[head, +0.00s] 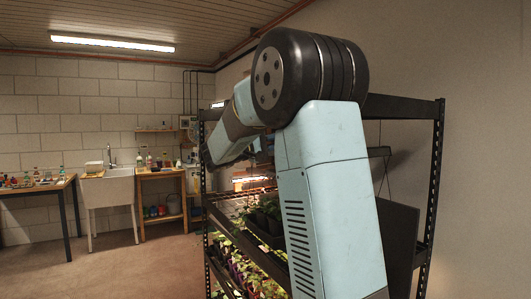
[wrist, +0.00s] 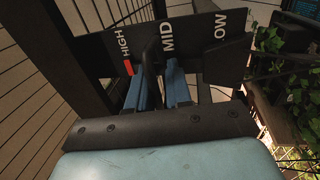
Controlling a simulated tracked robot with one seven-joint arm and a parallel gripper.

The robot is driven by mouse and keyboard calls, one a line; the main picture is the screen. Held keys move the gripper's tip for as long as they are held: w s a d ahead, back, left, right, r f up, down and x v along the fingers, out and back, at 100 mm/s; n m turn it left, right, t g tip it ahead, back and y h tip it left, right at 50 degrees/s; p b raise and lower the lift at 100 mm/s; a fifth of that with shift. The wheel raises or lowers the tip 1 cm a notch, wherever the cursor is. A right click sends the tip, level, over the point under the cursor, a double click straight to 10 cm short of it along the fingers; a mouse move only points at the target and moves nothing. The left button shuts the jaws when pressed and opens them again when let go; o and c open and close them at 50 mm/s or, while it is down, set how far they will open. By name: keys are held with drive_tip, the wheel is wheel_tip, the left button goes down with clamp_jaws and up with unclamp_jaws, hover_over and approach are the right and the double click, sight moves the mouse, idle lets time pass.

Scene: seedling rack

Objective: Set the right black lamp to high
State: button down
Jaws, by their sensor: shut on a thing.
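In the wrist view a dark scale plate (wrist: 205,50) carries the white words HIGH, MID and LOW from left to right. A small red mark (wrist: 128,68) sits by HIGH. My gripper (wrist: 160,80), with two blue fingers, is shut on a dark lever (wrist: 151,52) in front of the plate. The lever stands between the words HIGH and MID. Its lower part is hidden by the fingers. In the head view my arm covers much of the rack, and my fingers and the scale plate cannot be made out there.
A black metal rack (head: 436,185) surrounds my arm, with seedlings (head: 262,222) on its shelves. Leaves (wrist: 272,60) show right of the plate in the wrist view. A sink (head: 108,187) and a table (head: 40,188) stand far left. Floor between them and the rack is clear.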

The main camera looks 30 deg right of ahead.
drive_tip(key=shift+r, duration=0.55)
drive_tip(key=c, duration=1.2)
unclamp_jaws()
drive_tip(key=shift+c, duration=0.2)
drive_tip(key=shift+f, duration=0.1)
drive_tip(key=shift+a, duration=0.1)
drive_tip(key=a+f, duration=0.2)
drive_tip(key=a, duration=1.1)
drive_tip(key=shift+s+a+f, duration=0.25)
drive_tip(key=shift+a+f, duration=0.05)
